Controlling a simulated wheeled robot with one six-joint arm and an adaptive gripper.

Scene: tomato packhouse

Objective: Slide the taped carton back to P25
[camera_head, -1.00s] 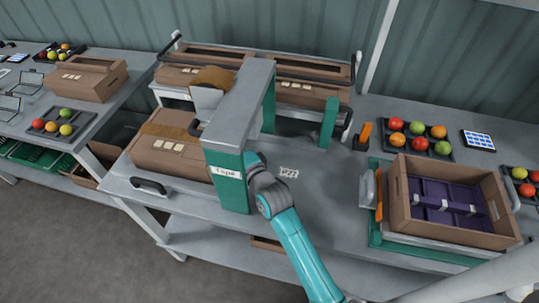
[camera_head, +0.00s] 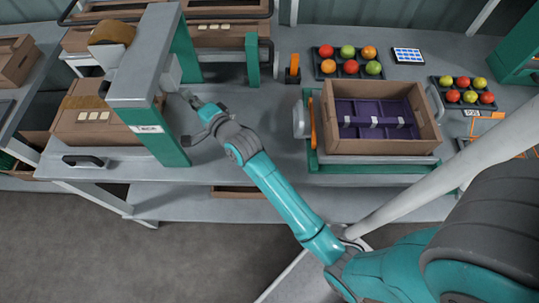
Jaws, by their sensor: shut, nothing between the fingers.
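The brown carton with a tape strip on top and small white labels (camera_head: 78,132) sits on the grey bench, at the left of the taping machine (camera_head: 141,75). The machine's post hides the carton's right end. My gripper (camera_head: 192,112) is shut and empty, just right of the machine's green post, low over the bench. A gap of bench or post separates it from the visible part of the carton; whether it touches anything behind the post I cannot tell. No readable P25 mark shows.
An open carton with purple dividers (camera_head: 428,143) stands on a green-edged scale right of my arm. Trays of tomatoes (camera_head: 346,75) (camera_head: 440,97) and a tablet (camera_head: 408,55) lie behind and right. More cartons (camera_head: 222,36) stand at the back. A black handle (camera_head: 85,161) edges the bench front.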

